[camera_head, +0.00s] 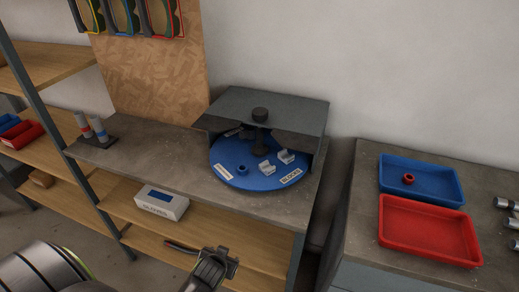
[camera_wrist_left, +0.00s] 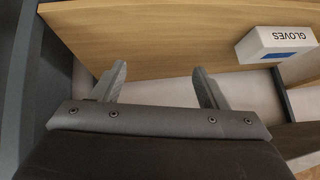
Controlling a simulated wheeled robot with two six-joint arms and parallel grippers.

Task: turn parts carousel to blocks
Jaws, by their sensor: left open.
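The parts carousel is a round blue turntable (camera_head: 232,181) on the grey bench, partly under a dark grey cover (camera_head: 281,110) with a black knob on top. Its open front shows a white "BLOCKS" label (camera_head: 291,176) at front right and a second label (camera_head: 224,171), too small to read, at front left. Two pale blocks (camera_head: 265,168) (camera_head: 286,156) and a small blue ring (camera_head: 242,170) sit on it. The rear is hidden. My left gripper (camera_head: 215,262) is low in front of the bench, apart from the carousel. Its fingers (camera_wrist_left: 162,85) are spread and empty. My right gripper is not seen.
A white gloves box (camera_head: 160,204) lies on the wooden shelf below the bench; it also shows in the left wrist view (camera_wrist_left: 275,42). A blue tray (camera_head: 445,190) and red tray (camera_head: 425,232) stand on the right bench. A rack with cylinders (camera_head: 92,130) stands left.

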